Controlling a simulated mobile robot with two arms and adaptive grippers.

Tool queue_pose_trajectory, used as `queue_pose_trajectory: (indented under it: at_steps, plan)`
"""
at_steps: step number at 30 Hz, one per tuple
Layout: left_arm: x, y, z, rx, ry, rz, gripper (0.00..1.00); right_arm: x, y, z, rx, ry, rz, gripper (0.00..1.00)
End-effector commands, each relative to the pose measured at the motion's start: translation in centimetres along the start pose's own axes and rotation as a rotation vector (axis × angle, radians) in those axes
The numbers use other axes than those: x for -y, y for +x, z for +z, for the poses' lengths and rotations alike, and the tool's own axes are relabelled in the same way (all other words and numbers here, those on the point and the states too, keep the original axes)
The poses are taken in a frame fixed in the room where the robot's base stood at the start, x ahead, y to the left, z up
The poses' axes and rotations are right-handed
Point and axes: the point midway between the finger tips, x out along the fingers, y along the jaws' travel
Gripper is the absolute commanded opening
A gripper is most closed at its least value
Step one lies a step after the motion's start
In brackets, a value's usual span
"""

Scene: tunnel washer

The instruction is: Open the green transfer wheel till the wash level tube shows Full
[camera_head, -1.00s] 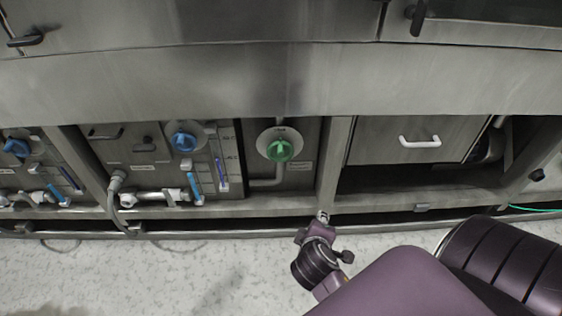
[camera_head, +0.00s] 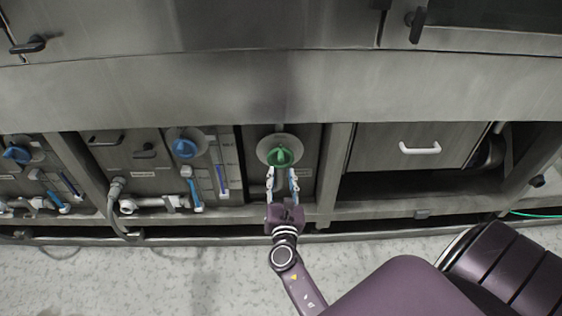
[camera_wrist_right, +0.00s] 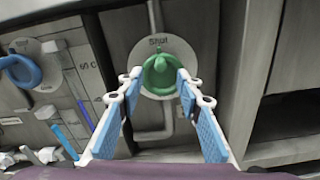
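The green transfer wheel (camera_head: 279,156) sits on a round pale plate in a recessed panel. In the right wrist view the wheel (camera_wrist_right: 160,74) has the word "Shut" above it on the plate. My right gripper (camera_head: 283,172) is open just in front of and below the wheel. In the wrist view the fingers of the right gripper (camera_wrist_right: 156,78) stand apart, one on each side of the wheel; I cannot tell whether they touch it. The level tube (camera_head: 220,180) stands left of the wheel, with blue-purple low in it; its marks are too small to read. My left gripper is not in view.
Blue wheels (camera_head: 184,147) with blue-handled valves (camera_head: 193,190) are to the left. A frame post (camera_head: 333,165) stands right of the green wheel. A drawer front with a white handle (camera_head: 419,148) is farther right. A pipe (camera_wrist_right: 154,133) runs below the green wheel.

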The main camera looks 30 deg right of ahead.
Motion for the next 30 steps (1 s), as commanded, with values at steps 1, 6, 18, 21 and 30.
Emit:
queue_pose_trajectory:
  at_steps: [1, 6, 18, 21, 30]
  plan:
    - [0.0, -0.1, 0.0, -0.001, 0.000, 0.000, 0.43, -0.1, 0.9, 0.1, 0.003, 0.002, 0.000, 0.33]
    - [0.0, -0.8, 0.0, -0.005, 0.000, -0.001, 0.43, 0.0, 3.6, 0.1, 0.003, 0.004, -0.002, 0.33]
    - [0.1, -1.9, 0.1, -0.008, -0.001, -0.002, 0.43, 0.1, 6.4, 0.0, 0.000, 0.005, -0.002, 0.33]
    - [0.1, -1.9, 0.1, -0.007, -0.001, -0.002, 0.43, 0.1, 6.4, 0.1, 0.000, 0.005, -0.002, 0.33]
    - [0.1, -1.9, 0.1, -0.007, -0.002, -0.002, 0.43, 0.1, 6.4, 0.1, 0.001, 0.006, -0.002, 0.10]
